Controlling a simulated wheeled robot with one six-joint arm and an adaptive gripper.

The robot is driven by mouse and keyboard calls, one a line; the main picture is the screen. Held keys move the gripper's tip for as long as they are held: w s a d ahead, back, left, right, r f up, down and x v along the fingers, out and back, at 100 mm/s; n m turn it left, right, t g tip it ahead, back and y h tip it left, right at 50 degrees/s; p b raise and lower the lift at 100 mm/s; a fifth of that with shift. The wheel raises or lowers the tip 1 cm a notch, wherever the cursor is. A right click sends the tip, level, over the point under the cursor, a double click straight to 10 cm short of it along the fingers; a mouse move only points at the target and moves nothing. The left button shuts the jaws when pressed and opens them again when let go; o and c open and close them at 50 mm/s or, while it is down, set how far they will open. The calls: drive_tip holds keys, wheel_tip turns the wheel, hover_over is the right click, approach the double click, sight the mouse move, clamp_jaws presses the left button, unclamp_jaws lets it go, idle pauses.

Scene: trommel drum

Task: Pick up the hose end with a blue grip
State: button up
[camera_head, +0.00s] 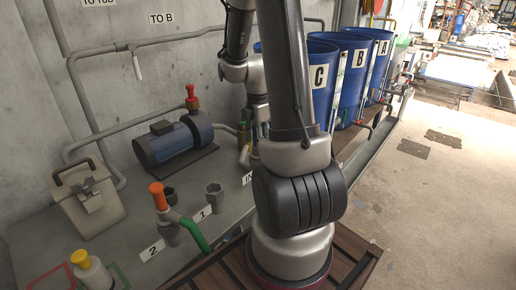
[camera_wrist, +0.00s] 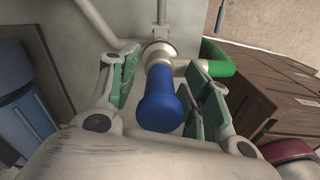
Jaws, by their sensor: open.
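The blue grip (camera_wrist: 160,108) of a hose end stands between the two green-padded fingers of my gripper (camera_wrist: 164,78) in the wrist view. The fingers are open, one on each side of the grip, and gaps show between them and it. The pale metal fitting (camera_wrist: 157,54) sits beyond the grip, and a green hose (camera_wrist: 217,60) leaves it to the right. In the head view my arm hides the blue grip and my gripper. A hose end with an orange grip (camera_head: 157,195) stands at the lower left there.
A blue pump (camera_head: 173,141), a pale box (camera_head: 88,195) and a yellow-capped bottle (camera_head: 91,271) stand on the grey bench. Blue barrels (camera_head: 354,75) line the back. Brown wooden crates (camera_wrist: 270,82) are close on the right in the wrist view. Open floor (camera_head: 440,190) lies right.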

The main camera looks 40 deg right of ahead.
clamp_jaws()
wheel_tip(320, 180, up, 10)
drive_tip(key=shift+r, duration=0.1)
idle(0.5)
